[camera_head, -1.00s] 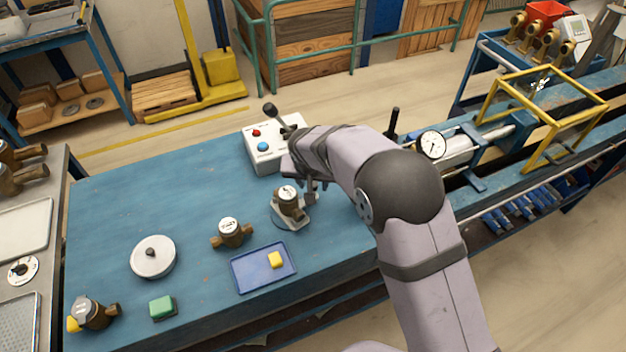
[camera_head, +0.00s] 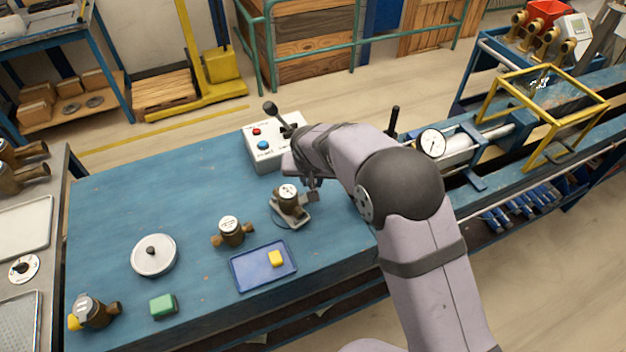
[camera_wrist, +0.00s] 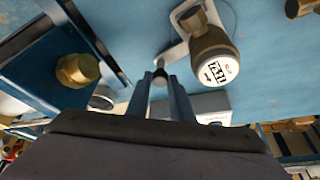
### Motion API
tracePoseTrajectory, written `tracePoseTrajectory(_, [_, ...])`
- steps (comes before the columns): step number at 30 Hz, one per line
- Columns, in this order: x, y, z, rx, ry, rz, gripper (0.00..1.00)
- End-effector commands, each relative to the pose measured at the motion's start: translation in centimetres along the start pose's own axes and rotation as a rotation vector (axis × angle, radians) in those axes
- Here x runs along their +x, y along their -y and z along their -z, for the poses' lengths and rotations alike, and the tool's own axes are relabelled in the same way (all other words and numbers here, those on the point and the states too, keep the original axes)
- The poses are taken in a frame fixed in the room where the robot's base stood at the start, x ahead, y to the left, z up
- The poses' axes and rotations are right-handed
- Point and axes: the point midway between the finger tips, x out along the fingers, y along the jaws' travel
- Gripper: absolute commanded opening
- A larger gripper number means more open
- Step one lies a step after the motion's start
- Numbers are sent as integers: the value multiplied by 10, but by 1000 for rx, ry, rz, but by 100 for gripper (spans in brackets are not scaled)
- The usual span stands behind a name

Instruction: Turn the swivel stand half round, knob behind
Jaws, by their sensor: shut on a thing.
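The swivel stand (camera_head: 300,217) is a light grey plate on a round base near the right edge of the blue bench. A brass water meter (camera_head: 289,199) with a white dial sits on it. My gripper (camera_head: 314,188) is at the stand's right side, partly hidden by my arm in the head view. In the wrist view my gripper's fingers (camera_wrist: 161,82) are closed around the small dark knob (camera_wrist: 160,77) at the end of the stand's pale arm (camera_wrist: 174,52). The meter (camera_wrist: 213,58) shows just right of them.
A control box (camera_head: 268,149) with red and blue buttons and a lever stands behind the stand. A round lidded dish (camera_head: 153,255) lies farther left.

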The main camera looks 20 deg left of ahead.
Motion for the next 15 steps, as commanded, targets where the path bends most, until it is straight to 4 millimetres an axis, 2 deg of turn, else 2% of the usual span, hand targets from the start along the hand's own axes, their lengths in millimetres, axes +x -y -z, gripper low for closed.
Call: tracePoseTrajectory(15, [4,13,12,-216,0,91,0])
